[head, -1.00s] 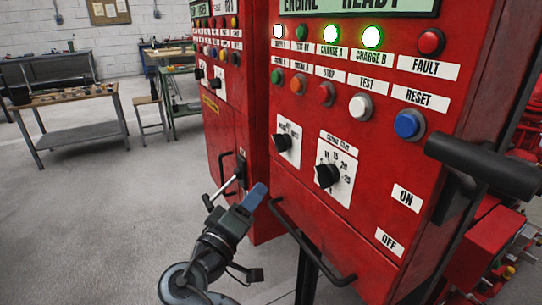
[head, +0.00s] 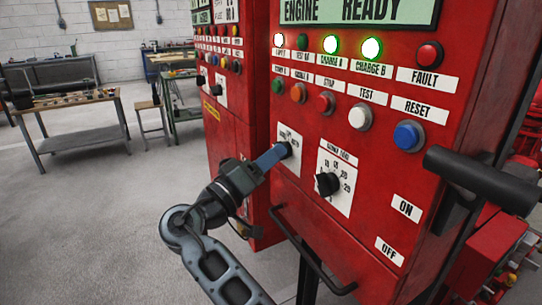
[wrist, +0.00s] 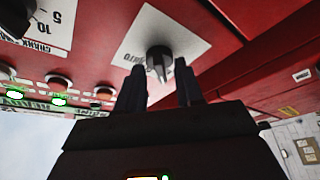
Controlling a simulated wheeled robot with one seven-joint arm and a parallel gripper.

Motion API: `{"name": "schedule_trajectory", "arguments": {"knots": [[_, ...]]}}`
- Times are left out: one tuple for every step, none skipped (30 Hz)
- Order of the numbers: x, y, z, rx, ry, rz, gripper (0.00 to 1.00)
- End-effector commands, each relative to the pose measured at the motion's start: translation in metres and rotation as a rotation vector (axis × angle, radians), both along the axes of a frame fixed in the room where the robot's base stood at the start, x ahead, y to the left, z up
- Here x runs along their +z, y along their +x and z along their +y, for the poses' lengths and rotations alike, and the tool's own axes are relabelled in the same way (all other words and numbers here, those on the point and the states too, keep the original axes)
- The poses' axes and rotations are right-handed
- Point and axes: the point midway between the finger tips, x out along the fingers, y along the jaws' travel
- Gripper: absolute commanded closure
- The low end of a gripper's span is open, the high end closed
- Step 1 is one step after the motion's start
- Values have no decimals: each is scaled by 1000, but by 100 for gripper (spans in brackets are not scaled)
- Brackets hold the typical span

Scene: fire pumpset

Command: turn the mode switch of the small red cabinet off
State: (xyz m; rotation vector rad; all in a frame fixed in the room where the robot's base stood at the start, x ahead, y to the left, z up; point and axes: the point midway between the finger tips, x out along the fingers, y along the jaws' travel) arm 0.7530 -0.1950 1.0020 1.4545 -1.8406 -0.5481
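The mode switch is a black rotary knob (head: 284,150) on a white label plate, on the front of the nearer red cabinet (head: 318,222). In the wrist view the knob (wrist: 160,60) is seen close up, its grip pointing toward my gripper. My gripper (head: 280,153) is at the knob in the head view. In the wrist view my gripper (wrist: 162,82) is open, with one dark finger on each side of the knob's near end. Gaps show between knob and fingers. The knob's exact setting is hard to read.
A second black knob (head: 327,184) sits just right of the switch. Push buttons and lit lamps are above. A black handle bar (head: 310,258) sticks out below, and a large black lever (head: 482,180) at the right. Another red cabinet (head: 228,140) stands behind left.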

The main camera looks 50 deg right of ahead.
Motion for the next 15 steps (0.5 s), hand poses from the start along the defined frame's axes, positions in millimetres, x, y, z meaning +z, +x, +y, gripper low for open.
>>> {"name": "schedule_trajectory", "arguments": {"knots": [[1,0,-2,0,0,0,64],[1,0,-3,1,1,0,64],[1,0,-3,1,1,0,64],[1,0,-4,1,1,0,64],[1,0,-4,1,1,0,64],[1,0,-4,1,1,0,64],[1,0,-4,1,1,0,64],[1,0,-4,1,1,0,64],[1,0,-4,1,1,0,64],[1,0,-4,1,1,0,66],[1,0,-4,1,1,0,69],[1,0,-4,1,1,0,72],[1,0,-4,1,1,0,75],[1,0,-4,1,1,0,78],[1,0,-4,1,1,0,82]]}}
